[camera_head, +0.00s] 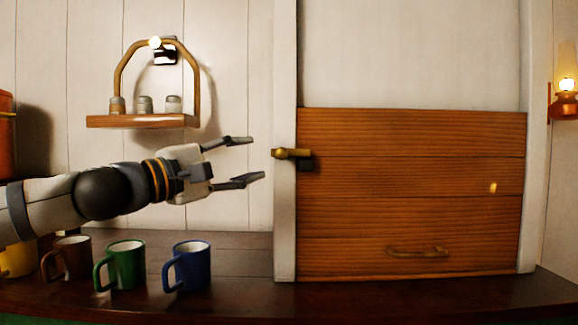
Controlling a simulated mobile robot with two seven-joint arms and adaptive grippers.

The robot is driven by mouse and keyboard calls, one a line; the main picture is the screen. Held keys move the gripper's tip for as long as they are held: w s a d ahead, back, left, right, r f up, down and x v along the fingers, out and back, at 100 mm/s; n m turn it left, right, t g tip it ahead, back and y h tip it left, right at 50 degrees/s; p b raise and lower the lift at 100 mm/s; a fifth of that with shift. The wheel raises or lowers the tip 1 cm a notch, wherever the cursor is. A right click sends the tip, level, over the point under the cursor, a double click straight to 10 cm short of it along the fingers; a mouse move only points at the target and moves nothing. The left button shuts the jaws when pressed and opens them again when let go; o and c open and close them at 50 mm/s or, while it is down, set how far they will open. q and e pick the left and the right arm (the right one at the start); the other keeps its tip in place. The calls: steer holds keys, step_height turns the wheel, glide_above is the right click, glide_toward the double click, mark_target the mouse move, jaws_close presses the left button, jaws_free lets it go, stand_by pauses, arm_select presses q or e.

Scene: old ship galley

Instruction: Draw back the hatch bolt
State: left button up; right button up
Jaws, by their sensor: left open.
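The brass hatch bolt (292,153) lies across the left frame post (285,210) and reaches over the left edge of the wooden hatch (410,190). A dark fitting sits just below the bolt's right end. A brass handle (417,252) is fixed low on the hatch. My left gripper (258,159) is open and empty, with its fingers pointing right at the bolt. In the picture it is just left of the bolt's knob and apart from it. My right gripper is not in view.
Blue (187,267), green (120,265), brown (67,259) and yellow (18,259) mugs stand on the dark counter (400,298) below my left arm. A hanging shelf (143,121) with small jars is above it. A lit lamp (565,100) hangs at the far right.

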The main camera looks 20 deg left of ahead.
mark_target(277, 154)
arm_select(q)
steer(key=x, duration=0.9)
steer(key=shift+w+d+f, duration=0.15)
steer(key=shift+d+f, duration=0.05)
jaws_close()
